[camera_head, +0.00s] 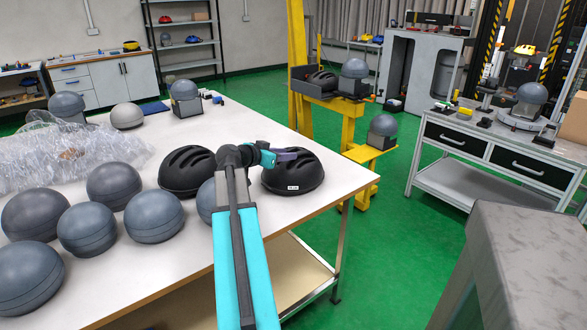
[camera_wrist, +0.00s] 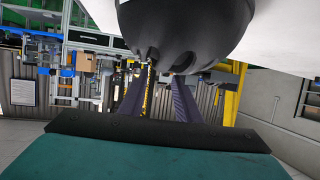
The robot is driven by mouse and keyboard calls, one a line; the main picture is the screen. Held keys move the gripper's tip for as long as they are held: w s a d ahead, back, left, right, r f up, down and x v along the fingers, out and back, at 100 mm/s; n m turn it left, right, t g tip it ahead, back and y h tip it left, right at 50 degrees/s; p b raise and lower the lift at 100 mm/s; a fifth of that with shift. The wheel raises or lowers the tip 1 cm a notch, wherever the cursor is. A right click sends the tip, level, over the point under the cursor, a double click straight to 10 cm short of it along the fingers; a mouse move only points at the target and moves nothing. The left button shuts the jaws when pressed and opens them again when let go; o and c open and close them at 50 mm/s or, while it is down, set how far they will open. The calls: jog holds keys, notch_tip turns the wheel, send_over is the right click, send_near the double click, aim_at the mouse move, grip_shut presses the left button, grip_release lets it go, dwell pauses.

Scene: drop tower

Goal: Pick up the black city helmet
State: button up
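Two black vented helmets lie on the white table. One black helmet (camera_head: 186,172) is at the middle, and another black helmet (camera_head: 300,178) with a small white label is near the right edge. My gripper (camera_head: 288,155) is at the upper left of the labelled helmet. In the wrist view, which is upside down, my gripper's two dark fingers (camera_wrist: 163,75) stand apart, with background visible between them. The dark dome of the helmet (camera_wrist: 190,25) is at their tips. I cannot tell whether the fingers touch it. The label's text is too small to read.
Several grey dome headforms (camera_head: 113,184) and crumpled clear plastic wrap (camera_head: 60,150) fill the table's left side. A yellow stand (camera_head: 352,130) holds further headforms behind. A grey workbench (camera_head: 490,150) stands at right. Green floor is open between it and the table.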

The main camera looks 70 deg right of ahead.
jog(key=shift+p+x, duration=0.35)
jog(key=shift+x, duration=2.2)
jog(key=shift+f, duration=0.1)
grip_shut()
